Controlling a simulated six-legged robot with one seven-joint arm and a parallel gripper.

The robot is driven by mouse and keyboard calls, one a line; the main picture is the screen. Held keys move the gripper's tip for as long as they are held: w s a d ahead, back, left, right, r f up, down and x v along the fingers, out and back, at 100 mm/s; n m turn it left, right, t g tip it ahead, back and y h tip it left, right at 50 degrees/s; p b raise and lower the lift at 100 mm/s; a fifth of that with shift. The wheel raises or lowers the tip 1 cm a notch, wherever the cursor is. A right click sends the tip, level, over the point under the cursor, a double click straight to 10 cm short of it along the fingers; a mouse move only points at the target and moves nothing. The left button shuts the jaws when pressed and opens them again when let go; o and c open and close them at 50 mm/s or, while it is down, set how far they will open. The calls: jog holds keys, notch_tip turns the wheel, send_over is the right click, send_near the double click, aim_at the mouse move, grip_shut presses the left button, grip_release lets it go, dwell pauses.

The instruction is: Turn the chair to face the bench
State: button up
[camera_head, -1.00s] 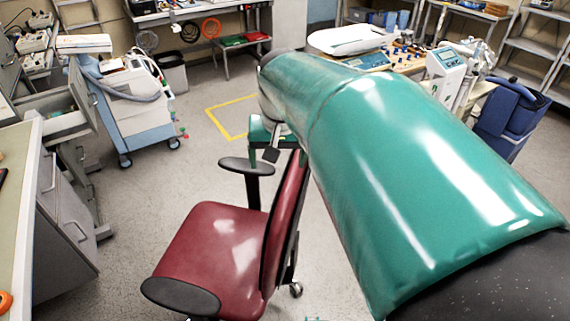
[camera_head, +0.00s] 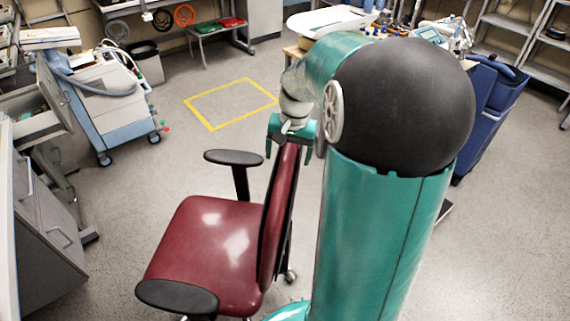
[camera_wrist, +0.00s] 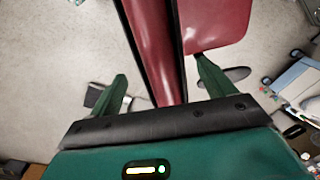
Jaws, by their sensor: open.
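The chair has a red seat (camera_head: 205,245), a red backrest (camera_head: 279,215) and black armrests. It stands upright in the head view, its seat left of the backrest, facing left. My gripper (camera_head: 289,146) is open at the top of the backrest. In the wrist view, the gripper (camera_wrist: 160,72) has one green finger on each side of the backrest (camera_wrist: 152,45); I cannot tell whether either finger touches it. A bench with grey drawers (camera_head: 45,210) is at the left edge, in front of the seat. The chair's base is mostly hidden.
A blue-and-white medical cart (camera_head: 100,100) stands beyond the bench. A blue bin (camera_head: 490,105) stands at right. Floor between the chair and the bench is clear.

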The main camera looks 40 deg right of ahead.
jog(key=shift+w+a+f, duration=0.1)
jog(key=shift+a+f, duration=0.05)
jog(key=shift+f, duration=1)
jog(key=shift+w+a+f, duration=0.1)
jog(key=shift+f, duration=1.05)
